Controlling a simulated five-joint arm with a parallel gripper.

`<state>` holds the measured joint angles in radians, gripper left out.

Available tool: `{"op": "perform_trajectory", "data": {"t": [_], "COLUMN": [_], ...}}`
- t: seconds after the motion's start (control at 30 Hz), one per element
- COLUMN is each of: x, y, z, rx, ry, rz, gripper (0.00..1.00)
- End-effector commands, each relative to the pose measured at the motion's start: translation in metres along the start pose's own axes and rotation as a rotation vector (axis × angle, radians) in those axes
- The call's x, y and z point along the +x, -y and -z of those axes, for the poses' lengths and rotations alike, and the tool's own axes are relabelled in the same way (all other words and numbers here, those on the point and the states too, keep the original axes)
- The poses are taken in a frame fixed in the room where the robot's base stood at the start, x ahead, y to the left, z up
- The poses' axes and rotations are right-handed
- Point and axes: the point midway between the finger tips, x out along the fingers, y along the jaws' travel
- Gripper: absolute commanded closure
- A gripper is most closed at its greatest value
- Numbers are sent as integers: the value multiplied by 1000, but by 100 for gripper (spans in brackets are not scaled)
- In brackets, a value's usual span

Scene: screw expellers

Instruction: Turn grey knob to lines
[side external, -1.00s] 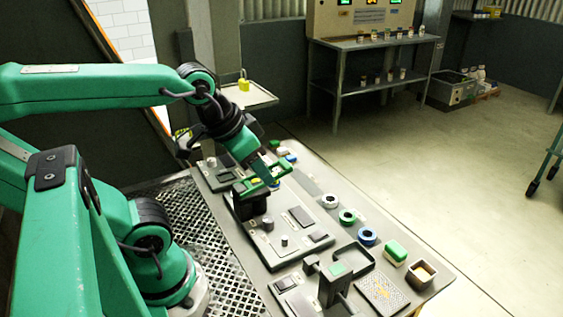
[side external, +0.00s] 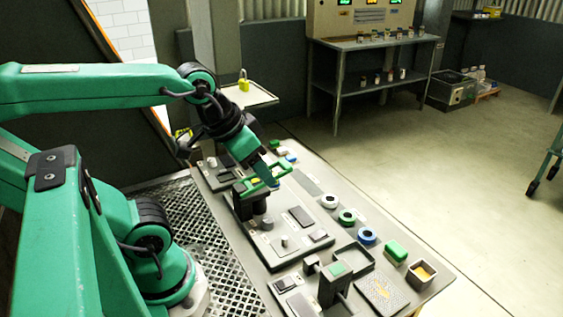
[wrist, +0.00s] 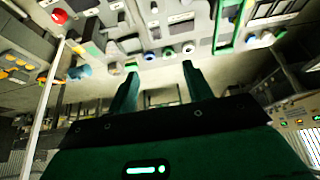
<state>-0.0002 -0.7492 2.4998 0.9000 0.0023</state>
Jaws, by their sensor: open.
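My gripper (side external: 277,178) is open and empty, held above the far part of the grey control panel (side external: 262,243). Its two green fingers stand apart in the wrist view (wrist: 159,66). A small light grey knob (side external: 284,241) stands upright on the panel, nearer the camera than my gripper and apart from it. A darker round knob (side external: 267,222) stands just beyond it. I cannot make out any lines at the grey knob. In the wrist view I cannot tell which small part is the grey knob.
A black block (side external: 246,204) stands below my gripper. White, green and blue rings (side external: 347,216) line the right side. A green block (side external: 396,251), an open box (side external: 421,273) and a dark upright post (side external: 335,284) stand at the near end.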

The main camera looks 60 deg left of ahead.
Motion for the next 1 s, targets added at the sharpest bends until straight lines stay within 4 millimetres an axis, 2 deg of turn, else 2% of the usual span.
{"op": "perform_trajectory", "data": {"t": [0.17,0.37,0.7,1.0], "x": [4,19,60,102], "y": [2,9,31,52], "z": [2,5,10,6], "rx": [40,184,567,907], "ry": [19,79,232,352], "rz": [4,8,-36,-148], "gripper": [50,50,50,50]}}
